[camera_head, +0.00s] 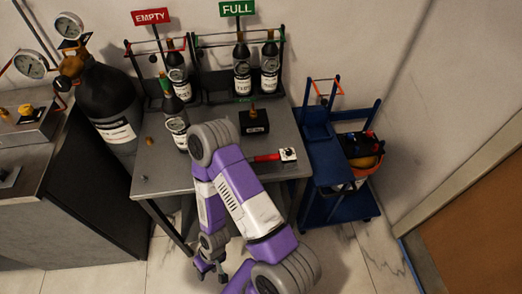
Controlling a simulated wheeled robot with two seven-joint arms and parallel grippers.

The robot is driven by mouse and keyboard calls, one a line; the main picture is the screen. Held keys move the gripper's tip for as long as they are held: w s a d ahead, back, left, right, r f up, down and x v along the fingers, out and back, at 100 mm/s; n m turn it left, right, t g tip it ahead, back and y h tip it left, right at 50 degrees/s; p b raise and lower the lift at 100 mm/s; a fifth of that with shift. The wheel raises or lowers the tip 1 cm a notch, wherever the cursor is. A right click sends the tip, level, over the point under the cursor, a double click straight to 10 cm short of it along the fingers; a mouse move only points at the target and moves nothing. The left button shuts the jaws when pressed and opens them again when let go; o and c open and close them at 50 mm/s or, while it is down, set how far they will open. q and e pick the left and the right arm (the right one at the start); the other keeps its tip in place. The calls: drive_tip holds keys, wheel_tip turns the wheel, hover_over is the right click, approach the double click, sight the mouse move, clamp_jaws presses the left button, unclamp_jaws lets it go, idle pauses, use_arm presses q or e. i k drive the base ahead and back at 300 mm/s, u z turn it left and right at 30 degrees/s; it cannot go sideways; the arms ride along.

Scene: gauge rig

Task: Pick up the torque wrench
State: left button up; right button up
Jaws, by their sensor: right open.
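A tool with a red handle (265,158), which looks like the torque wrench, lies on the grey table (158,178) near its right front. Its left part is hidden behind my purple right arm, and its right end meets a small white block with a dark knob (288,154). I cannot tell whether they are joined. My right gripper (209,271) is open and empty, pointing down in front of the table, low over the floor and apart from the tool. My left gripper is not in view.
Dark bottles stand in racks under the EMPTY sign (150,17) and FULL sign (237,8). Another bottle (174,118) and a black box (254,122) stand on the table. A large cylinder (108,100) is left; a blue cart (325,165) is right.

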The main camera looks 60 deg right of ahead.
sight(282, 156)
drive_tip(key=u, duration=1.25)
drive_tip(key=k, duration=1.25)
drive_tip(key=z, duration=1.1)
